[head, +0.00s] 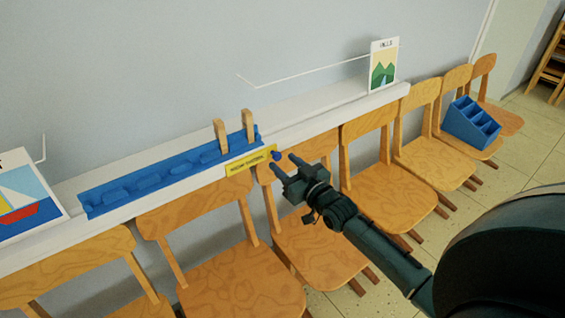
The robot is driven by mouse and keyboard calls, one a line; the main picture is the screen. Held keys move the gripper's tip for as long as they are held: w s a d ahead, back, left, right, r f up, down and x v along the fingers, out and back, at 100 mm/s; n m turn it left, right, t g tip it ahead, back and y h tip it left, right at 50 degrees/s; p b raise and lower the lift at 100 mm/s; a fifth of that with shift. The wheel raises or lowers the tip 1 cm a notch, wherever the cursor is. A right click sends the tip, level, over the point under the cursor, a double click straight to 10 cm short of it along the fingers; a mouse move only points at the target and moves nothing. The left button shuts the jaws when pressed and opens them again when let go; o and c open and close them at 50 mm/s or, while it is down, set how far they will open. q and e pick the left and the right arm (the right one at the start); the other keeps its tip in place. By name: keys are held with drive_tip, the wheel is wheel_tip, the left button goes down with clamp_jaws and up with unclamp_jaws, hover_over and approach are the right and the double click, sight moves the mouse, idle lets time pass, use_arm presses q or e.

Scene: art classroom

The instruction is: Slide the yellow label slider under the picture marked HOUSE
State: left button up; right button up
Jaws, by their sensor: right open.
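The yellow label slider (248,162) sits on the front of the white ledge, below the right end of the blue rail. A small blue knob (277,155) is at its right end. My right gripper (284,165) is open, with its fingertips close to the knob; I cannot tell whether they touch it. A picture with green mountains (383,73), marked HILLS, stands at the right end of the ledge. A picture of a red boat (28,203) stands at the left, cut by the frame edge. No picture marked HOUSE is in view. My left gripper is not in view.
The blue rail (150,186) lies on the white ledge (320,121), with two wooden pegs (248,125) upright at its right end. Wooden chairs (388,196) line the ledge's front. A blue compartment box (471,124) sits on a chair at right. Tiled floor shows at right.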

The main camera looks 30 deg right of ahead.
drive_tip(key=shift+w+a, duration=0.15)
drive_tip(key=shift+w, duration=0.8)
clamp_jaws()
